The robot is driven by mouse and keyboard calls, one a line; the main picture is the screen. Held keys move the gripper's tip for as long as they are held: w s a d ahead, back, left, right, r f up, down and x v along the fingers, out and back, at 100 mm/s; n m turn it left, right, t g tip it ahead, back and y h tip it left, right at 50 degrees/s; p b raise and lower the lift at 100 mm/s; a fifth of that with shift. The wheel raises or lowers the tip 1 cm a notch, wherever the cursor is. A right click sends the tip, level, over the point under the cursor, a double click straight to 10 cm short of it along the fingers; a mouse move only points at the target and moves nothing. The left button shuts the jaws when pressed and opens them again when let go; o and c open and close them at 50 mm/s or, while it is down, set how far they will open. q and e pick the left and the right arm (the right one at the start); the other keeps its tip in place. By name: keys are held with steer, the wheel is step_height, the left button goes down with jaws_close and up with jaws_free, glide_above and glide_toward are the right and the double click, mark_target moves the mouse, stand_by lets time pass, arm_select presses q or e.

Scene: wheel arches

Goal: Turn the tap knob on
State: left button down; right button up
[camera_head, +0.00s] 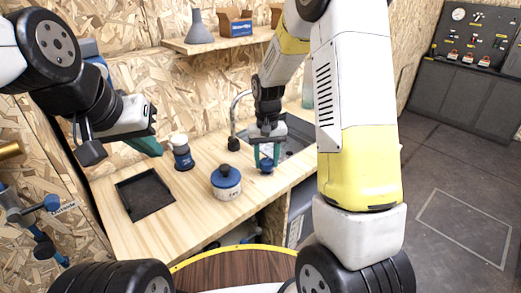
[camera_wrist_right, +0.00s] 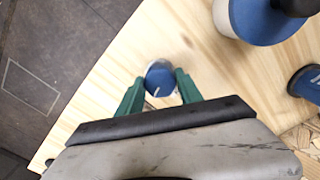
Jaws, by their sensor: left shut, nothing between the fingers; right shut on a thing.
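The blue tap knob (camera_head: 266,168) stands on the wooden counter in front of the sink. In the right wrist view the knob (camera_wrist_right: 158,78) shows a pale mark on its round top. My right gripper (camera_head: 266,154) reaches down with its green fingers on either side of the knob, shut on it; the fingers also show in the right wrist view (camera_wrist_right: 160,86). The curved metal tap (camera_head: 237,105) rises behind, beside the sink (camera_head: 297,138). No water can be made out. My left gripper (camera_head: 148,145) is shut and empty, above the counter at the left.
A blue-lidded canister (camera_head: 226,184) stands just left of the knob. A smaller blue and white container (camera_head: 182,153) is behind it. A dark square recess (camera_head: 144,194) lies in the counter (camera_head: 180,216). A shelf (camera_head: 210,42) holds a grey funnel (camera_head: 198,28) and boxes.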

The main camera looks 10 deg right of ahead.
mark_target(266, 161)
steer(key=shift+m, duration=1.8)
steer(key=o, duration=1.4)
steer(key=shift+c, duration=0.2)
steer(key=shift+r, duration=0.1)
step_height(266, 161, up, 7)
steer(key=shift+f, duration=0.1)
steer(key=shift+r, duration=0.45)
